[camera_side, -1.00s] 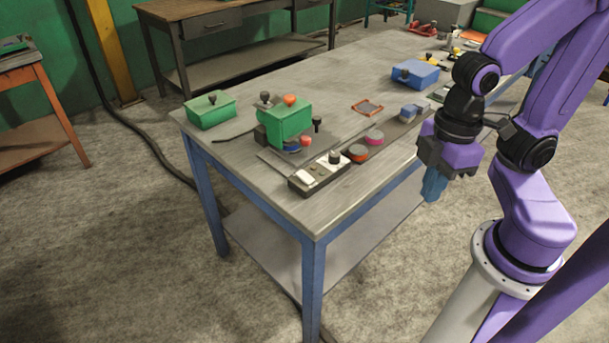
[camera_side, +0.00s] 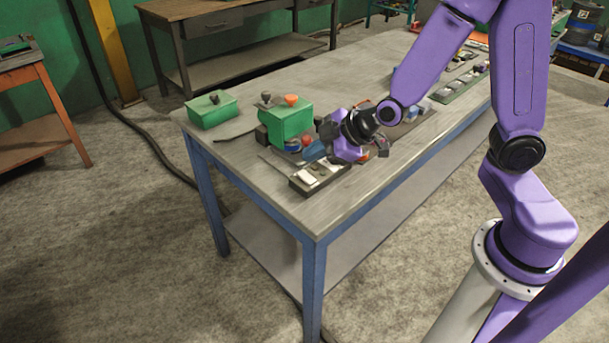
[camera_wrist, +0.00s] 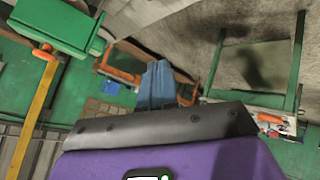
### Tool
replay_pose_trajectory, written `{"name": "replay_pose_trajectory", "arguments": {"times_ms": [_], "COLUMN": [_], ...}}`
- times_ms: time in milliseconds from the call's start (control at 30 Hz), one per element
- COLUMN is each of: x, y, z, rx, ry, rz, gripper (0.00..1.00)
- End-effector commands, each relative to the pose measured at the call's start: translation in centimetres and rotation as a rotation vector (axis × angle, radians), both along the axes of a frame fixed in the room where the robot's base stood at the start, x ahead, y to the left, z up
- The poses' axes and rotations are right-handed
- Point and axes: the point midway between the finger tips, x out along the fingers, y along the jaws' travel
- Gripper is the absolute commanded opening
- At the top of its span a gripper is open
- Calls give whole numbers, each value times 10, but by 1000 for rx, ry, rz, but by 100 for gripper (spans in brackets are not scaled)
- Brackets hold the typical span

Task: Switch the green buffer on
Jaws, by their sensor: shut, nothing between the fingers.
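The green buffer (camera_side: 288,124), a boxy green machine with an orange knob (camera_side: 291,99) on top, stands near the table's left end. A red knob (camera_side: 307,139) shows at its lower right side. A control strip with a white piece (camera_side: 307,176) lies in front of it. My gripper (camera_side: 314,151) is shut and empty, its blue fingertips close beside the red knob and above the strip; I cannot tell whether they touch anything. In the wrist view my blue fingers (camera_wrist: 157,84) are together, and a green box (camera_wrist: 58,24) with an orange knob shows upper left, apparently the buffer upside down.
A low green box (camera_side: 211,110) with a dark knob sits at the table's left end. Other small items lie along the right part of the table (camera_side: 255,83), partly behind my arm. The table's front left corner is clear.

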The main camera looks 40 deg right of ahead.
Motion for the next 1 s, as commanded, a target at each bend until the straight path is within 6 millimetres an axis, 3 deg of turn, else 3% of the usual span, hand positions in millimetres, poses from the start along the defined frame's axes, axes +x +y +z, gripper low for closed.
{"name": "replay_pose_trajectory", "arguments": {"times_ms": [100, 300, 767, 1000], "x": [21, 37, 39, 41], "y": [-17, -34, -36, -36], "z": [-2, -2, -3, -21], "rx": [-44, -93, -99, -102], "ry": [-79, -153, -164, -160], "rz": [-43, -80, -83, -82], "gripper": [0, 0, 0, 0]}}
